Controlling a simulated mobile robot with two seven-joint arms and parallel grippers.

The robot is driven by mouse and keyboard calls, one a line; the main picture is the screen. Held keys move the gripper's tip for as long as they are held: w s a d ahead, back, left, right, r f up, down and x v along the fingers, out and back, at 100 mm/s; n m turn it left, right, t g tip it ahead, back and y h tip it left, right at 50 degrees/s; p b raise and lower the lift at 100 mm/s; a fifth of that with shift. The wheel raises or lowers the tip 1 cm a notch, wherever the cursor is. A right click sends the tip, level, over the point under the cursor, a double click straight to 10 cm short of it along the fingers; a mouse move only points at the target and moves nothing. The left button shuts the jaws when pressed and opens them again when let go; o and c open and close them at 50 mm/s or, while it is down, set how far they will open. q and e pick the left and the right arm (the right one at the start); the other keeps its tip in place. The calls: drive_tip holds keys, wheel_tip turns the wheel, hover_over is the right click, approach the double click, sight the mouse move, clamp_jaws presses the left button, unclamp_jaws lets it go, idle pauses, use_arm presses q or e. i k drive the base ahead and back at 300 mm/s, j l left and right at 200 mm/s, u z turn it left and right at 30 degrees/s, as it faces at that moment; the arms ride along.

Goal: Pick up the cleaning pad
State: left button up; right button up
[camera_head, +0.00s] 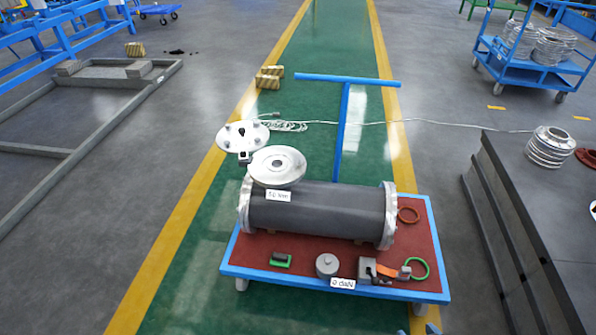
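The likely cleaning pad (281,261) is a small green pad with a dark block on top. It lies on the red top of the blue-framed cart (310,258), near the front left, in front of the dark flanged shell (318,212). Nothing holds it, and its upper side is uncovered. Neither of my grippers shows in the head view.
The shell lies along the cart, with a metal disc (277,165) above its left end. A dark table (545,205) stands right.

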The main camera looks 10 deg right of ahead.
sight(278, 260)
drive_tip(key=z, duration=0.7)
drive_tip(key=j+z, duration=0.25)
drive_tip(key=z, duration=0.2)
drive_tip(key=k+j+z, duration=0.15)
drive_tip(key=z, duration=0.25)
drive_tip(key=k+j, duration=0.2)
drive_tip(key=j, duration=0.15)
drive_tip(key=k+j, duration=0.2)
drive_tip(key=j, duration=0.2)
drive_tip(key=i+j, duration=0.1)
drive_tip(key=i, duration=0.25)
drive_tip(key=i+j, duration=0.1)
drive_tip(key=i, duration=0.25)
